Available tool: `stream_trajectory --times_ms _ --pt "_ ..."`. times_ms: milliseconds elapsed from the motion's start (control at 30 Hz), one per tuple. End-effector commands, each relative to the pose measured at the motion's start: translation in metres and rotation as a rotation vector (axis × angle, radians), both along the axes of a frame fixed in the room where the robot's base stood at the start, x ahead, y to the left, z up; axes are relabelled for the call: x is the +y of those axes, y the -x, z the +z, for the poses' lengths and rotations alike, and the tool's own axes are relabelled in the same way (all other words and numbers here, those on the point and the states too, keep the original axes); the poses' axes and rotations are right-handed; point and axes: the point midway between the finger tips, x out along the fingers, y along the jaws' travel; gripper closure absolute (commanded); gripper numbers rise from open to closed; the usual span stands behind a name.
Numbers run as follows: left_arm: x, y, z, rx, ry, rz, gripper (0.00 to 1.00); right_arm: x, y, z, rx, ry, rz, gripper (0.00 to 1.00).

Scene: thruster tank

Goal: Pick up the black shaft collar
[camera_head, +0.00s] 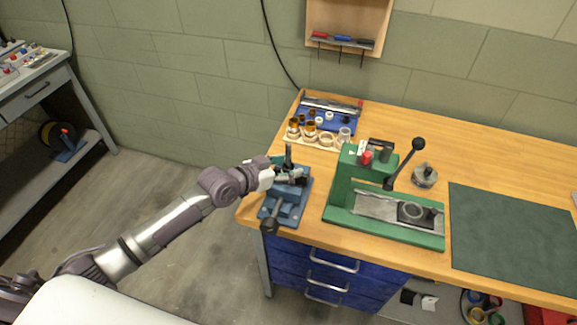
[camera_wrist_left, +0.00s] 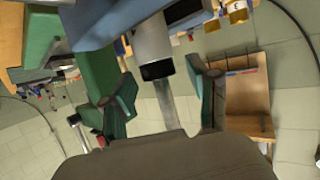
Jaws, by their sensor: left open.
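My left gripper (camera_head: 284,178) is at the blue vise (camera_head: 290,208) near the left end of the bench. In the left wrist view its two fingers (camera_wrist_left: 160,82) are apart. A black band (camera_wrist_left: 157,70), which looks like the black shaft collar, sits at the end of a pale cylinder (camera_wrist_left: 152,42) between the fingers. A thinner grey shaft (camera_wrist_left: 166,105) runs on from it. The fingers show a gap on each side of the band; I cannot tell its depth relative to the fingertips. In the head view the collar cannot be made out at the gripper. The right gripper is not seen.
A green press (camera_head: 345,185) with a long lever stands right of the vise. Behind is a blue tray (camera_head: 333,127) with small parts, with several brass and pale rings in front. A dark green mat (camera_head: 515,235) lies bare at right. A wooden rack (camera_head: 349,20) hangs on the wall.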

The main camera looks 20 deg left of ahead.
Motion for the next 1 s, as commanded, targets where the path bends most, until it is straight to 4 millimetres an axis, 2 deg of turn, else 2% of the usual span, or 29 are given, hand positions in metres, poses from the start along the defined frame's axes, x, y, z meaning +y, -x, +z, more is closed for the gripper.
stream_trajectory --times_ms 67,300,367,400,633,733,1000 --pt "0.000 0.000 0.000 0.000 0.000 0.000 0.42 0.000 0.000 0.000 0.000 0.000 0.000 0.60" --pt "0.000 0.000 0.000 0.000 0.000 0.000 0.82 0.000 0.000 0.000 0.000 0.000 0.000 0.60" --pt "0.000 0.000 0.000 0.000 0.000 0.000 0.92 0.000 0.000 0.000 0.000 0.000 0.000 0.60" --pt "0.000 0.000 0.000 0.000 0.000 0.000 0.94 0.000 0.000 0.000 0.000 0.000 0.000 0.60" --pt "0.000 0.000 0.001 -0.001 0.001 0.000 0.94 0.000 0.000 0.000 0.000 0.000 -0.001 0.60" --pt "0.000 0.000 0.010 -0.003 0.001 0.000 0.94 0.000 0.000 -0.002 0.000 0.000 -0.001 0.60" --pt "0.000 0.000 0.062 -0.006 0.000 -0.002 0.94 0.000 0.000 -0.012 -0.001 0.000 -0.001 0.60"
